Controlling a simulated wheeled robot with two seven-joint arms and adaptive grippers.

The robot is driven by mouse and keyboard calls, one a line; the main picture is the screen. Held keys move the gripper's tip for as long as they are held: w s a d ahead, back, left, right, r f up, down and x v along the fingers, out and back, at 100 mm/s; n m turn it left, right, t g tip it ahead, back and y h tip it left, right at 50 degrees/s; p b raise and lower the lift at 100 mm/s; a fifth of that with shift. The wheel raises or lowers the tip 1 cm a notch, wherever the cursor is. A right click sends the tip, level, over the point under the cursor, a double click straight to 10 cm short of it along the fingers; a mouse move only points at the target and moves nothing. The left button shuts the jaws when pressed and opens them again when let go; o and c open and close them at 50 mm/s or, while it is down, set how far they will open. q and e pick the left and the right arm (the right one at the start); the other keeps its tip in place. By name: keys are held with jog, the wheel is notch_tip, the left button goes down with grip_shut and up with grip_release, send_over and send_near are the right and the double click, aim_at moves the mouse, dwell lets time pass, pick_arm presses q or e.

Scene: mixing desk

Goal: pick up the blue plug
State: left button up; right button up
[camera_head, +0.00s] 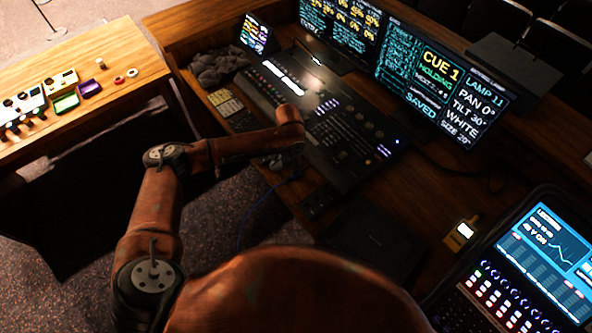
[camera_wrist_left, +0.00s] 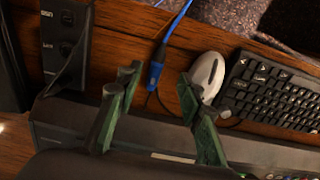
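The blue plug (camera_wrist_left: 154,74) is on the end of a blue cable (camera_wrist_left: 176,22) over the wooden desk in the left wrist view. My left gripper (camera_wrist_left: 157,80) is open, with one green finger on each side of the plug in the picture. I cannot tell how far the plug is from the fingertips. In the head view my left arm mostly hides the left gripper (camera_head: 279,163), at the front edge of the mixing console. There the blue cable (camera_head: 256,213) hangs off the desk edge, and the plug is hidden. My right gripper is not in view.
A white mouse (camera_wrist_left: 208,75) and a black keyboard (camera_wrist_left: 265,92) lie right of the plug. A dark socket box (camera_wrist_left: 64,40) is to its left. The mixing console (camera_head: 345,135) and monitors (camera_head: 440,80) stand behind. A tablet (camera_head: 540,255) is at the right.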

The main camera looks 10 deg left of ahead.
pick_arm(q)
jog(key=f, duration=0.3)
jog(key=shift+w+d, duration=0.1)
jog(key=shift+d, duration=0.2)
notch_tip(320, 180, down, 2)
jog(key=shift+w+d+f, duration=0.1)
jog(key=shift+w+f, duration=0.05)
jog(key=shift+f, duration=0.6)
jog(key=c, duration=0.7)
grip_shut()
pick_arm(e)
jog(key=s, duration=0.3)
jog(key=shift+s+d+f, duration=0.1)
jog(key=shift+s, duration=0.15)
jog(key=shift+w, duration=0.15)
